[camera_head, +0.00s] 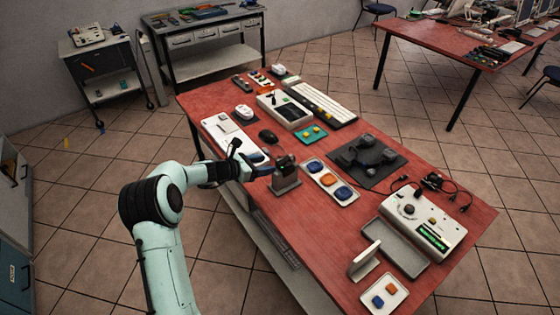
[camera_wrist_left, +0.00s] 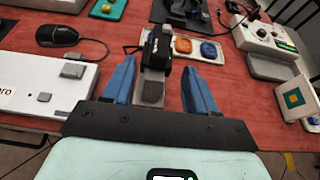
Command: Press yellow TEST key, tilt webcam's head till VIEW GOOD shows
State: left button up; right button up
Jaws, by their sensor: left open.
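The webcam (camera_head: 285,163) is a dark head on a grey block-like stand near the table's front edge. In the left wrist view the webcam head (camera_wrist_left: 158,46) shows black with small white marks. My left gripper (camera_wrist_left: 158,70) is open, its blue fingers on either side of the webcam and its stand; contact cannot be told. In the head view my left gripper (camera_head: 266,172) reaches the webcam from the left. A pale test box (camera_head: 408,222) at the right has a small yellowish key (camera_head: 432,220) and a lit green display (camera_head: 432,237), its text too small to read. My right gripper is out of view.
A tray with blue and orange pieces (camera_head: 331,199) is close right of the webcam. A black mouse (camera_head: 268,136) and white panel (camera_head: 225,132) lie left. An upright card (camera_wrist_left: 295,98) with a green-yellow square stands right. A grey tray (camera_head: 397,250) fronts the test box.

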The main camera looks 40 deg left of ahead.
aim_at(278, 162)
pick_arm(q)
jog(key=p+x, duration=0.1)
jog(key=x, duration=0.6)
jog(key=shift+w+d+f, duration=0.1)
jog(key=shift+w, duration=0.25)
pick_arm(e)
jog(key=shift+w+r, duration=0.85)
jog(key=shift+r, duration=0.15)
